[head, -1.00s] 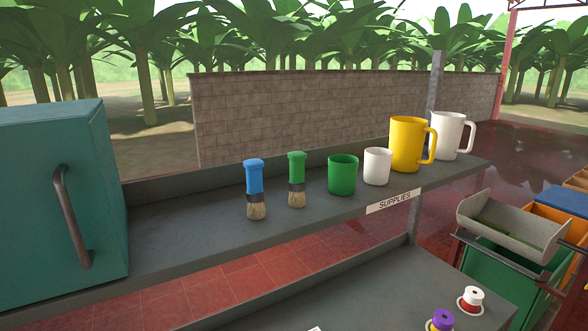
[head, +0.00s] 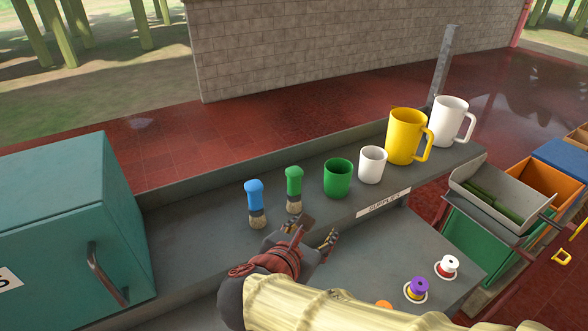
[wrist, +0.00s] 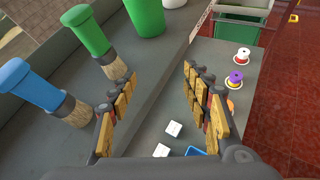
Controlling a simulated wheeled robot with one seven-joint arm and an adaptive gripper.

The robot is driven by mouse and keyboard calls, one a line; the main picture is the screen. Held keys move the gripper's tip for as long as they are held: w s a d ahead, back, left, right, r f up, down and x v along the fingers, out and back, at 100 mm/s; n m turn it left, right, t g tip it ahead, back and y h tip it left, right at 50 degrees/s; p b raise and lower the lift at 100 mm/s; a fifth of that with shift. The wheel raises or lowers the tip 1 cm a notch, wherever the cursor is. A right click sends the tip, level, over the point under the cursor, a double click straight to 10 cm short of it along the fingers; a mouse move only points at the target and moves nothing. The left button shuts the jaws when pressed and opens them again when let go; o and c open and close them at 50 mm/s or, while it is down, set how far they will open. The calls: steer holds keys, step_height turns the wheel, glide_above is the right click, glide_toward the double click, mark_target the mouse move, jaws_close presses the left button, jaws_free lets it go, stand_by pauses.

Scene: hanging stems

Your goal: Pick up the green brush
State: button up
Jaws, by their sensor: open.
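The green brush (head: 294,187) stands upright on the grey shelf (head: 190,235), bristles down, between the blue brush (head: 255,203) and the green cup (head: 338,178). My gripper (head: 318,233) is at the shelf's front edge, just in front of the green brush, open and empty. In the wrist view the green brush (wrist: 92,36) is at upper left, its bristles just beyond the left finger. The blue brush (wrist: 35,88) is at the left, near that same finger. My open fingers (wrist: 158,85) have only the shelf edge and lower level between them.
A white cup (head: 372,165), a yellow jug (head: 405,136) and a white jug (head: 451,121) stand farther right on the shelf. A teal cabinet (head: 60,220) is at the left. Spools (head: 417,289) sit on the lower level. The shelf between cabinet and blue brush is bare.

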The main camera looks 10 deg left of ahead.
mark_target(292, 198)
steer(key=a+r+n, duration=0.1)
steer(key=a, duration=0.1)
steer(key=a+r+n+y+p, duration=0.1)
steer(key=a, duration=0.1)
steer(key=a+r+n+t+p, duration=0.1)
steer(key=a, duration=0.1)
steer(key=shift+s+a+r+n, duration=0.2)
steer(key=shift+r+n, duration=0.1)
steer(key=shift+r, duration=0.1)
steer(key=shift+w+a+y, duration=0.15)
steer(key=shift+y, duration=0.15)
steer(key=x, duration=0.6)
steer(key=shift+w+p, duration=0.25)
steer(key=shift+p, duration=0.15)
steer(key=shift+r+p+x, duration=0.15)
steer(key=shift+p+x, duration=0.1)
steer(key=shift+x, duration=1.05)
steer(key=shift+r+p+x, duration=0.1)
steer(key=shift+p+x, duration=0.15)
steer(key=shift+x, duration=1.05)
steer(key=shift+w+a, duration=0.1)
steer(key=shift+a, duration=0.05)
steer(key=shift+c, duration=0.6)
steer(key=c, duration=1.1)
steer(key=shift+c, duration=0.3)
